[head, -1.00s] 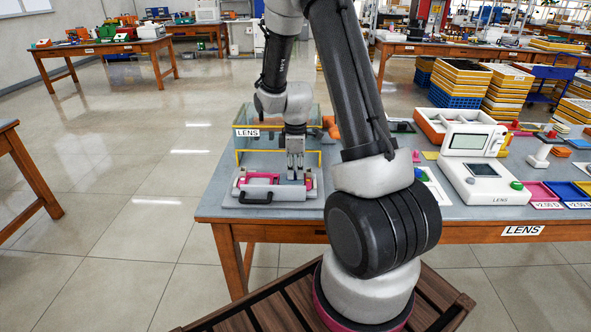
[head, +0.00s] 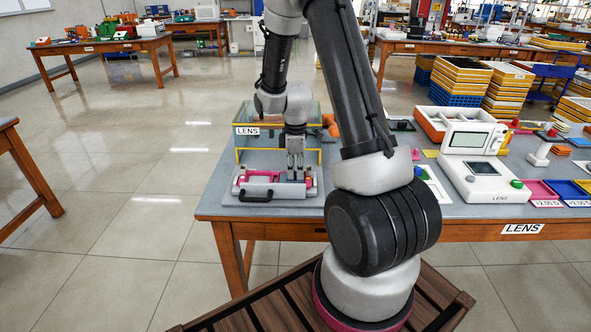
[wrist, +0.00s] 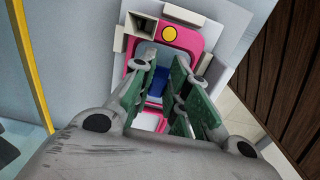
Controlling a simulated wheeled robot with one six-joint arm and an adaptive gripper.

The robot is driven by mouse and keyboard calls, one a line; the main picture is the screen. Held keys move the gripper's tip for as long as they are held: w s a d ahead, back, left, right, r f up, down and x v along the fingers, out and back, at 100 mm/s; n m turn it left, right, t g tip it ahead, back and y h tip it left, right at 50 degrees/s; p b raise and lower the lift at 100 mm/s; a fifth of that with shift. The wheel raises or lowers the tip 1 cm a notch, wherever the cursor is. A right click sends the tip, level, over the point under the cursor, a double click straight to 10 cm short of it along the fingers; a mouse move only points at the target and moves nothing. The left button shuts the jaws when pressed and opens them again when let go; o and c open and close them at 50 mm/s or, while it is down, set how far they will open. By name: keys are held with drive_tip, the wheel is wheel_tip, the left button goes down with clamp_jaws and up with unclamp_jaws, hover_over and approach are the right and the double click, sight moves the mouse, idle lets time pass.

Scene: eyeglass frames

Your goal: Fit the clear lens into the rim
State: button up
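A pink eyeglass rim part (head: 262,178) lies in a pale fixture (head: 232,191) at the left of the bench. In the wrist view the pink part (wrist: 180,15) shows beyond the fingers, with a blue patch (wrist: 157,82) between them. My gripper (head: 296,178) points down over the right part of the fixture, its fingertips close to the pink. In the wrist view my gripper (wrist: 163,80) has its green-padded fingers apart. I cannot make out a clear lens, in the gap or in the rim, so whether the fingers hold it is unclear.
A yellow-posted clear guard labelled LENS (head: 247,131) stands just behind the fixture. A dark handle (head: 255,197) is at its front. A white lens instrument (head: 482,178) and coloured trays (head: 538,190) stand further right. The bench's left edge is close to the fixture.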

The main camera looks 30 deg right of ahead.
drive_tip(key=o, duration=0.4)
wheel_tip(320, 180, up, 12)
idle(0.4)
idle(0.4)
